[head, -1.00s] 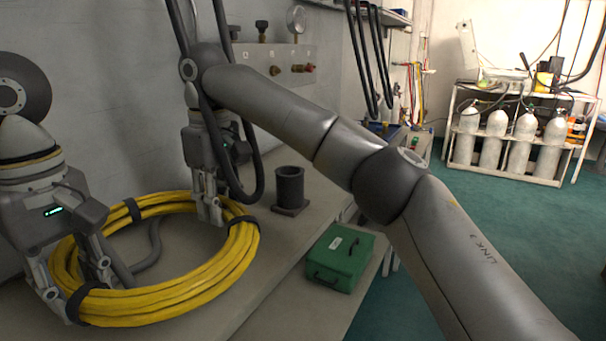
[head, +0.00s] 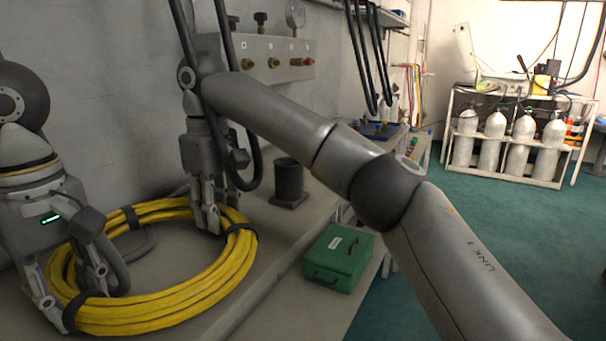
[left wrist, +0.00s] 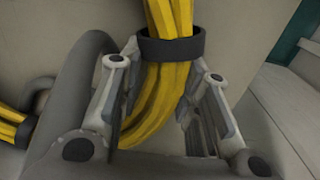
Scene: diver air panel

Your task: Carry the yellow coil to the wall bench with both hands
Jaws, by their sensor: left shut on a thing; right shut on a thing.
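The yellow coil (head: 200,295), a thick ring of yellow hose with black bands, is level above the grey bench (head: 262,262) along the wall. Whether its underside touches the bench cannot be told. My left gripper (head: 62,305) is shut on the coil's near left side. The left wrist view shows its fingers on both sides of the yellow strands (left wrist: 160,95), beside a black band. My right gripper (head: 208,218) points down and is shut on the coil's far right side, close to another black band. Its fingers partly hide the strands there.
A dark cylinder on a square base (head: 289,182) stands on the bench right of my right gripper. A green box (head: 338,258) sits at the bench's right side. A valve panel (head: 270,62) and hanging black hoses (head: 370,60) are on the wall. Green floor lies right.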

